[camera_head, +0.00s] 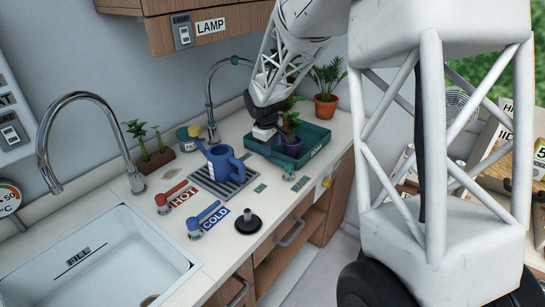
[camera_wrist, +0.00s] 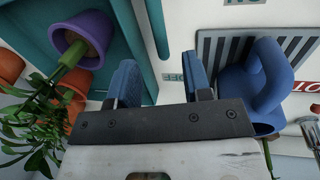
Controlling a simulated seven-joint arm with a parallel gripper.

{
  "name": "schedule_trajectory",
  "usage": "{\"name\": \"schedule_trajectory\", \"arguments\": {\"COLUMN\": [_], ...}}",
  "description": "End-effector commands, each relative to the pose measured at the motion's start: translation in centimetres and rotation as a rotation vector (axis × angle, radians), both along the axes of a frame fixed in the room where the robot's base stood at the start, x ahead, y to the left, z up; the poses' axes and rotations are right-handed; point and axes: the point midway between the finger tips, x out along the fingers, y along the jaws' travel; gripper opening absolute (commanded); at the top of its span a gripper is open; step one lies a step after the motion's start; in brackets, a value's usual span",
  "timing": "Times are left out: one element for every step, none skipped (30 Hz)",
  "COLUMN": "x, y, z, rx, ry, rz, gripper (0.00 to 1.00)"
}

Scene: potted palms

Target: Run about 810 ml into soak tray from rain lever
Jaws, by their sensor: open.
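The teal tray (camera_head: 312,159) stands at the back right of the counter, with a small label on its front wall that I cannot read. Its teal rim also shows in the wrist view (camera_wrist: 135,35). A purple pot (camera_head: 291,148) with a plant stands in it.
A blue watering can (camera_head: 225,166) stands on a slatted grate (camera_head: 218,186) left of the tray. The sink (camera_head: 90,255) is at lower left. A terracotta pot (camera_head: 326,106) stands behind.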

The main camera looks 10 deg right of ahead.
Motion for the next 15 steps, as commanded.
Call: {"name": "schedule_trajectory", "arguments": {"x": [0.1,0.1,0.2,0.2,0.3,0.3,0.4,0.5,0.5,0.6,0.6,0.7,0.7,0.7,0.7], "y": [-0.1,-0.2,-0.2,-0.3,-0.3,-0.4,-0.4,-0.5,-0.5,-0.6,-0.6,-0.6,-0.7,-0.7,-0.7], "z": [-0.7,-1.1,-1.5,-1.9,-2.2,-2.7,-3.1,-3.4,-3.7,-4.0,-4.2,-4.5,-4.7,-4.9,-5.1], "rx": [0.0,0.0,0.0,0.0,-0.001,-0.001,-0.001,0.0,-0.001,-0.001,-0.001,-0.001,-0.001,-0.001,0.0], "ry": [0.003,0.003,0.001,0.001,0.002,0.002,0.002,0.002,0.001,0.001,0.001,0.001,0.001,0.001,0.0], "rz": [0.0,0.0,0.0,0.0,0.0,0.001,0.001,0.001,0.001,0.001,0.001,0.001,0.001,0.001,0.001], "gripper": [0.45,0.45,0.45,0.45,0.45,0.45,0.45,0.45,0.45,0.45,0.45,0.45,0.45,0.45,0.45]}}
